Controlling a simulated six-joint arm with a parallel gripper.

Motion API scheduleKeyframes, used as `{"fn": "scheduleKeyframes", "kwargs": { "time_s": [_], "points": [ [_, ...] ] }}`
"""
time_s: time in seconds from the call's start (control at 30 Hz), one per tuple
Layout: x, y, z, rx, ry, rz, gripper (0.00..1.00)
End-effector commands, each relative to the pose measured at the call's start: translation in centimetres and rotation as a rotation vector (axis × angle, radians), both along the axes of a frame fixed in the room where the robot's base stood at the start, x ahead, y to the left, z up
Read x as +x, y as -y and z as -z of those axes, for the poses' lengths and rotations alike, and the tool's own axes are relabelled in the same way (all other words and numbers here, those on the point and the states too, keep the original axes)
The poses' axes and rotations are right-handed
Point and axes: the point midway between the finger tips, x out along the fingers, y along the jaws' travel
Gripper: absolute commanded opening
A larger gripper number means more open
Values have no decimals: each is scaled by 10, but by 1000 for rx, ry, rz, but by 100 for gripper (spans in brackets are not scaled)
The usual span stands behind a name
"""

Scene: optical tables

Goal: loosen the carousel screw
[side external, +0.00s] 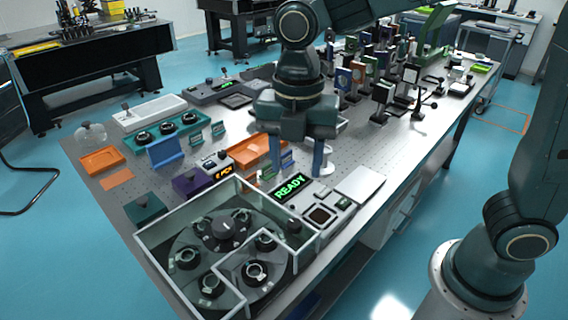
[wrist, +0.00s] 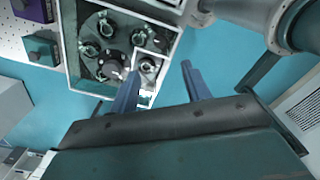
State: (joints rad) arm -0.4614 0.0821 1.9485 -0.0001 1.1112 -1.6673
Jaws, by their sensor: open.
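The carousel (side external: 185,233) is a dark round disc with several ringed mounts, inside a clear-walled enclosure (side external: 160,272) at the table's near corner. A dark knob (side external: 222,228), apparently the carousel screw, stands at its centre. In the wrist view the carousel (wrist: 88,68) lies upper left, with the knob (wrist: 112,66) near its middle. My gripper (side external: 297,174) is open and empty, its two blue fingers pointing down. In the side view it is above and right of the enclosure, apart from the knob. In the wrist view the fingers (wrist: 161,70) appear right of the knob.
A panel with a green READY display (side external: 290,187) lies beside the enclosure, near my fingers. An orange tray (side external: 258,150), a blue holder (side external: 165,153) and a purple box (side external: 192,183) stand behind.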

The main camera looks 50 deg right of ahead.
Motion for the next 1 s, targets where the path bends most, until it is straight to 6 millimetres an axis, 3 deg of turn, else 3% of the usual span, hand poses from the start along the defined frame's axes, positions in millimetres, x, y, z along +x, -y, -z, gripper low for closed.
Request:
{"fn": "scheduleKeyframes", "kwargs": {
  "time_s": [0.27,1.0],
  "points": [
    [-1,0,22,-2,-3,2,48],
    [0,0,125,-1,-2,3,48]
  ]
}}
